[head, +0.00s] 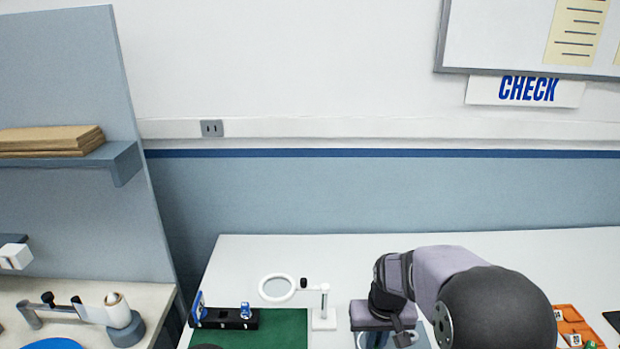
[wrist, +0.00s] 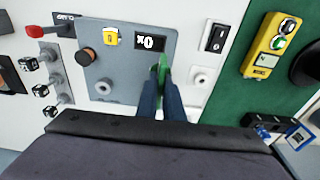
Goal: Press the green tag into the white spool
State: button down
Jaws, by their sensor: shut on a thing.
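My gripper (wrist: 162,90) is shut on the green tag (wrist: 163,66), which stands up edge-on between the fingertips in the wrist view. It is over the right part of a blue-grey panel. A white round spool-like piece (wrist: 201,80) is just right of the fingers, apart from the tag. I cannot tell which one is the white spool. In the head view my arm hides the tag and most of the panel.
A black switch (wrist: 215,37) is to the right, a yellow meter (wrist: 271,45) lies on the green mat (head: 280,332), and a red-tipped lever (wrist: 32,60) is at left.

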jog(key=w+d+r, duration=0.2)
jog(key=d, duration=0.8)
jog(key=w+d+r, duration=0.1)
jog(key=d+r, duration=0.2)
jog(key=d, duration=0.7)
jog(key=s+d+r, duration=0.2)
jog(key=s+d, duration=0.1)
jog(key=d, duration=0.6)
jog(key=s+d+r, duration=0.2)
jog(key=s+d, duration=0.1)
jog(key=d, duration=0.5)
jog(key=shift+s+d+r, duration=0.25)
jog(key=shift+s+d, duration=0.1)
jog(key=shift+s, duration=0.05)
jog(key=shift+f, duration=0.1)
jog(key=shift+f+p, duration=0.8)
jog(key=shift+f, duration=1.7)
notch_tip(320, 180, down, 3)
jog(key=shift+a+f+p, duration=0.1)
jog(key=shift+f+p, duration=0.05)
jog(key=shift+p, duration=0.9)
jog(key=shift+f, duration=0.6)
